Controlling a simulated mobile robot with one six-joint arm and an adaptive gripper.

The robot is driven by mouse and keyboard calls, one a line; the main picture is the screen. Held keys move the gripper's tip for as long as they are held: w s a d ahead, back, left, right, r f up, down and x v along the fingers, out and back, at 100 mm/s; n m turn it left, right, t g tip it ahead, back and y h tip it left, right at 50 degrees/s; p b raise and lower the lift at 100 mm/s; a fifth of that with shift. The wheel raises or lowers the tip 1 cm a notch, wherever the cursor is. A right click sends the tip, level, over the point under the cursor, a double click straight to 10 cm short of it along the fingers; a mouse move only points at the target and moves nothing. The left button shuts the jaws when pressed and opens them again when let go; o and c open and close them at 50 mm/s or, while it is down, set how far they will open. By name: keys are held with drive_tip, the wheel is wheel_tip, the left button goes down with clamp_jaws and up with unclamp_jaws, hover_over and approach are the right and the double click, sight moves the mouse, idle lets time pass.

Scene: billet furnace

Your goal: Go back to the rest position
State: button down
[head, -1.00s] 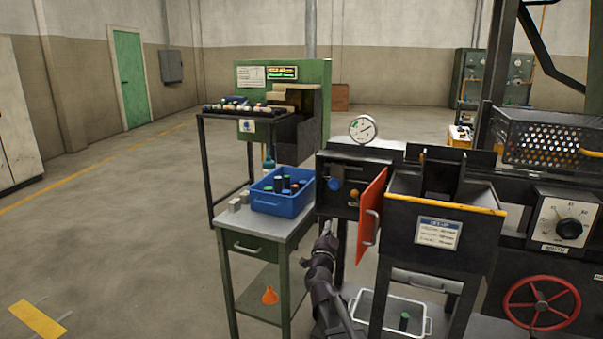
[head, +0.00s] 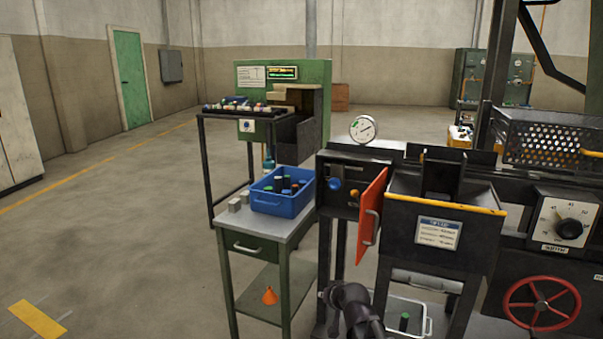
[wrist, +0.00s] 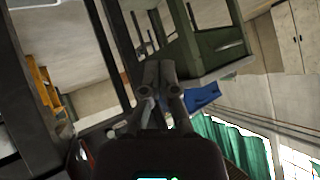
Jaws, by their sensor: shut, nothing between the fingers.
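My gripper (wrist: 158,70) shows in the wrist view with its two fingers together and nothing between them. In the head view my dark arm shows low in the middle, between the green side table (head: 270,240) and the black furnace front (head: 440,215). The fingers cannot be made out there. The wrist view is tilted and shows a green metal frame and a blue patch beyond the fingers.
The orange furnace door (head: 371,215) stands open beside my arm. A blue bin (head: 282,204) of coloured cylinders sits on the side table. A white basket (head: 427,326) with a green-topped cylinder is below. A red handwheel (head: 541,304) is at right. Open floor lies left.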

drive_tip(key=s+d+f+g+h, duration=0.25)
drive_tip(key=s+d+g, duration=0.25)
drive_tip(key=s, duration=0.4)
drive_tip(key=s+d+f+g+h, duration=0.2)
drive_tip(key=s+d+f+g, duration=0.3)
drive_tip(key=s, duration=0.4)
wheel_tip(320, 180, up, 27)
drive_tip(key=p, duration=2.6)
drive_tip(key=shift+d+p, duration=0.25)
drive_tip(key=shift+p, duration=0.15)
drive_tip(key=shift+s, duration=0.1)
